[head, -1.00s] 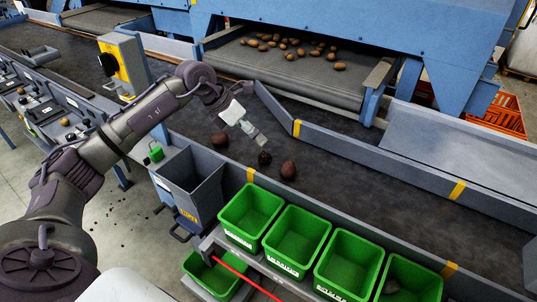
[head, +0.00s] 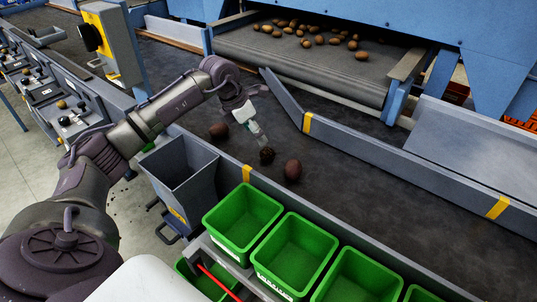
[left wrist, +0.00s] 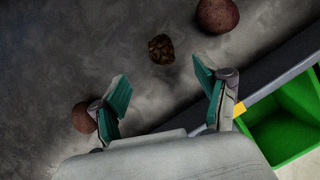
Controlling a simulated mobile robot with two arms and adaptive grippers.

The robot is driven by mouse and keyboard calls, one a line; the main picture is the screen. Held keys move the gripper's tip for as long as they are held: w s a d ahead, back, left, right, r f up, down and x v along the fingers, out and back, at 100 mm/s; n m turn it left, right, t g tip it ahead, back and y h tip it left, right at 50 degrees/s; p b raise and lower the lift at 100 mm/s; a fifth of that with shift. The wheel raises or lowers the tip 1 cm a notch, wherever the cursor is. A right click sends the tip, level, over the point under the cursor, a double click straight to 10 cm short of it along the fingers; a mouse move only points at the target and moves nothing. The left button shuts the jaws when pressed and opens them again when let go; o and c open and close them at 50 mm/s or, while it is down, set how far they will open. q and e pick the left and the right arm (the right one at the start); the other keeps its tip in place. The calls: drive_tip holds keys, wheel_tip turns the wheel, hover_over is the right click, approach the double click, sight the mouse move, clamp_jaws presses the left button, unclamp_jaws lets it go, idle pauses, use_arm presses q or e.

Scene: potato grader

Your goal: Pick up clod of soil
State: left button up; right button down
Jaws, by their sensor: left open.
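The clod of soil (head: 267,155) is a small, dark, rough lump on the dark conveyor belt, between two smoother reddish-brown potatoes. In the left wrist view the clod (left wrist: 161,49) lies ahead of the fingertips, roughly midway between them. My left gripper (head: 262,138) is just above and behind the clod in the head view. Its jaws (left wrist: 160,94) are open and empty in the left wrist view, with a clear gap to the clod. My right gripper is not in view.
One potato (head: 293,171) lies right of the clod, another (head: 218,131) left of it; the latter sits beside a finger in the wrist view (left wrist: 83,117). Green bins (head: 243,218) and a grey hopper (head: 181,170) stand along the belt's near rail. A barrier (head: 345,146) bounds the far side.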

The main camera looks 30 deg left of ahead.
sight(267, 149)
use_arm(q)
drive_tip(key=x, duration=0.4)
drive_tip(key=shift+w+d+f, duration=0.1)
drive_tip(key=shift+w+f, duration=0.05)
drive_tip(key=shift+f, duration=0.1)
drive_tip(key=p+x, duration=0.1)
drive_tip(key=x, duration=0.4)
drive_tip(key=shift+f+p, duration=0.1)
drive_tip(key=shift+p, duration=0.3)
drive_tip(key=c, duration=1.2)
drive_tip(key=shift+w+r, duration=0.1)
drive_tip(key=shift+r, duration=0.5)
wheel_tip(267, 149, up, 3)
drive_tip(key=shift+f+b, duration=0.1)
drive_tip(key=shift+b, duration=0.5)
drive_tip(key=d+r, duration=0.2)
drive_tip(key=d, duration=0.2)
drive_tip(key=d+r+b, duration=0.1)
drive_tip(key=d+r, duration=0.1)
drive_tip(key=d, duration=0.1)
drive_tip(key=d+r+b, duration=0.1)
drive_tip(key=d+r, duration=0.2)
drive_tip(key=d, duration=0.1)
drive_tip(key=shift+w+d, duration=0.25)
drive_tip(key=shift+d, duration=0.1)
